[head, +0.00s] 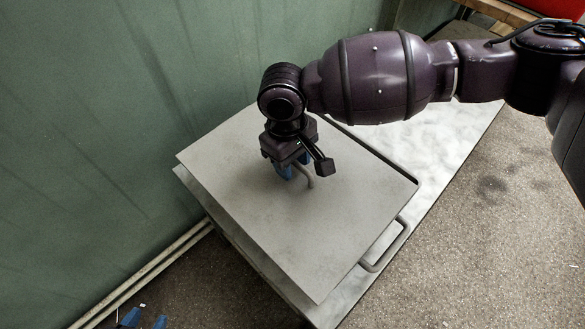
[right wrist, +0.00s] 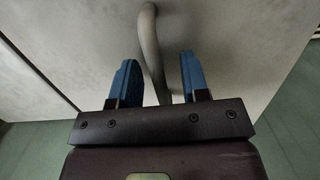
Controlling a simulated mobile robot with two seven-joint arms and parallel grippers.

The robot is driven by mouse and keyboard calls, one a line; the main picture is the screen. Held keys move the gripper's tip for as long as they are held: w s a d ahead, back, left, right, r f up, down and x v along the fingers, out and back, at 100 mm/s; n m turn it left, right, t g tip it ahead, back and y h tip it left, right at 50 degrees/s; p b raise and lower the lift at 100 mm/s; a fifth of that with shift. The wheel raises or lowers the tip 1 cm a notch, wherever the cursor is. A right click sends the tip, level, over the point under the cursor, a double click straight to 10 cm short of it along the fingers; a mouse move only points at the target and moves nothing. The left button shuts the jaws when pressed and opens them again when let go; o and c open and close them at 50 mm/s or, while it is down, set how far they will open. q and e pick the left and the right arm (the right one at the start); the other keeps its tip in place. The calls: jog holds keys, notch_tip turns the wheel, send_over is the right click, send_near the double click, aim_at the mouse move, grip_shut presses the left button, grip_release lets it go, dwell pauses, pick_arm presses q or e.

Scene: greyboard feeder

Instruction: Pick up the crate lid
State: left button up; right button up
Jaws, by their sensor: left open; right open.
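The crate lid (head: 330,245) is a flat grey panel lying on top of the crate. A grey bar handle (head: 308,180) stands up near its middle. My right gripper (head: 288,172) is down at the handle from above, with blue fingers. In the right wrist view, my right gripper (right wrist: 158,75) is open, with the handle (right wrist: 150,42) between its two fingers, nearer the left one and with visible gaps. My left gripper (head: 142,319) shows only its blue fingertips at the bottom left edge, open and apart from the lid.
A grey tube handle (head: 388,258) sticks out from the right side below the lid. A pale surface (head: 445,165) extends behind it. A green wall (head: 110,110) stands close on the left, with pipes (head: 150,268) along its foot. Open floor (head: 480,260) lies to the right.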

jog(key=shift+f, duration=0.1)
dwell(0.4)
jog(key=shift+c, duration=0.2)
grip_shut()
